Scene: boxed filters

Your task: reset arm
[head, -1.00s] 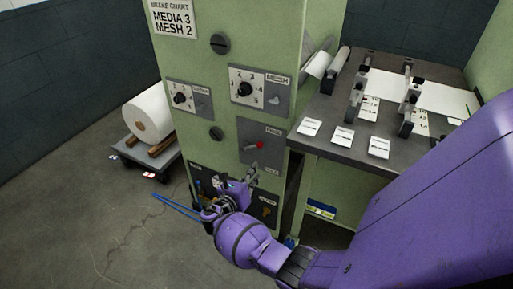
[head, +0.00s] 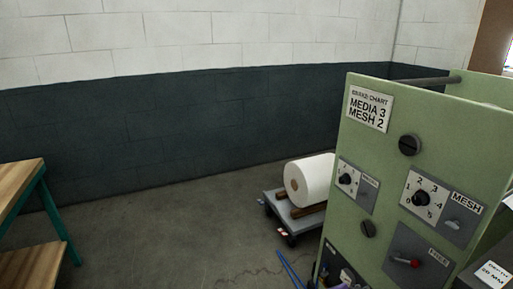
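A green machine cabinet (head: 375,125) stands at the right of the head view. Its front has a brake chart sign (head: 369,107) reading "MEDIA 3, MESH 2". Below are a left dial panel (head: 357,184), a mesh dial panel (head: 440,207) and a grey panel with a red-tipped lever (head: 413,263). My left gripper is out of view.
A white roll (head: 312,178) lies on a low wheeled cart (head: 290,222) left of the cabinet. A wooden bench with green legs (head: 18,188) stands at the far left. A dark table edge shows at bottom right.

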